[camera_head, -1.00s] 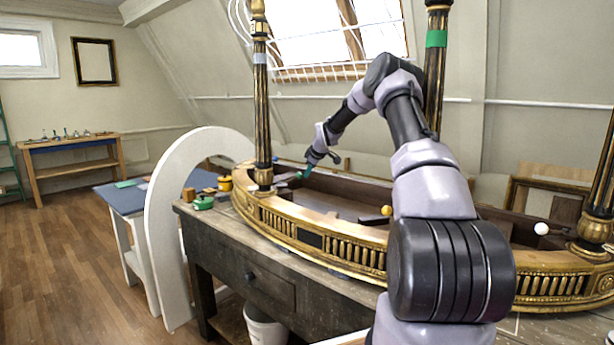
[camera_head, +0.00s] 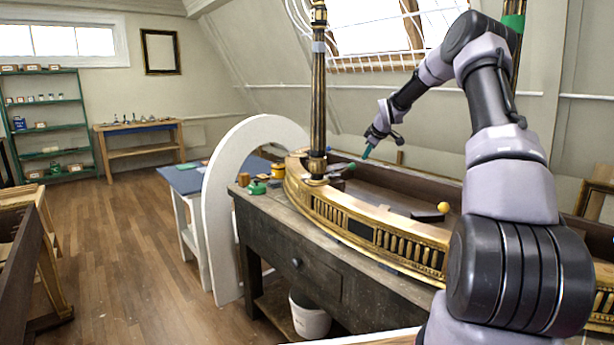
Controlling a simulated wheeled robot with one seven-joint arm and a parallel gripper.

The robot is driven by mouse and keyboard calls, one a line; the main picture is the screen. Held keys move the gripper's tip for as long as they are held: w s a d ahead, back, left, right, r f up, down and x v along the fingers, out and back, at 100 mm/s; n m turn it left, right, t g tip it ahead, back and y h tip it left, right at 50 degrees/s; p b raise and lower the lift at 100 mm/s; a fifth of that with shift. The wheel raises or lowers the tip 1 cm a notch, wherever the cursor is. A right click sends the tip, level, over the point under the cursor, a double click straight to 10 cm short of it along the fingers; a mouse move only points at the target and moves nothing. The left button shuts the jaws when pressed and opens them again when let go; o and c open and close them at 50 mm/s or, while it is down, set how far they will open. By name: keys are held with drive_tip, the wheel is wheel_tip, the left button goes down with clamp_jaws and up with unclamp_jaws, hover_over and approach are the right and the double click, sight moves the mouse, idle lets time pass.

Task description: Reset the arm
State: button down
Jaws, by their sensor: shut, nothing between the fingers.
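My gripper (camera_head: 367,151) is at the end of my arm, which reaches up from the lower right and bends down over the console. Its teal fingertips point down and look closed, with nothing seen between them. It hangs above the far part of the gilt console (camera_head: 362,238), right of the black and gold column (camera_head: 319,85), and appears apart from everything. A yellow ball (camera_head: 443,207) shows on a dark block inside the console, right of and below the gripper.
The console rests on a dark wooden workbench (camera_head: 318,277). A white arch panel (camera_head: 215,215) stands at its left end, by a blue-topped table (camera_head: 191,180). A white bucket (camera_head: 309,318) sits below. A green shelf (camera_head: 60,120) and wooden floor (camera_head: 150,260) lie left; the floor is mostly clear.

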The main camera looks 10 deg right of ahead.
drive_tip(key=s+a+r+m+g+h, duration=0.1)
drive_tip(key=s+a+r+m, duration=0.3)
drive_tip(key=s+r, duration=0.7)
drive_tip(key=s+a+r+m, duration=0.2)
drive_tip(key=s+a+r, duration=0.5)
drive_tip(key=s, duration=0.7)
drive_tip(key=s+a+m+y, duration=0.1)
drive_tip(key=s+m, duration=0.7)
drive_tip(key=s, duration=2.1)
drive_tip(key=shift+a+r+m+y, duration=0.3)
drive_tip(key=shift+a+y, duration=0.1)
drive_tip(key=shift+a, duration=0.35)
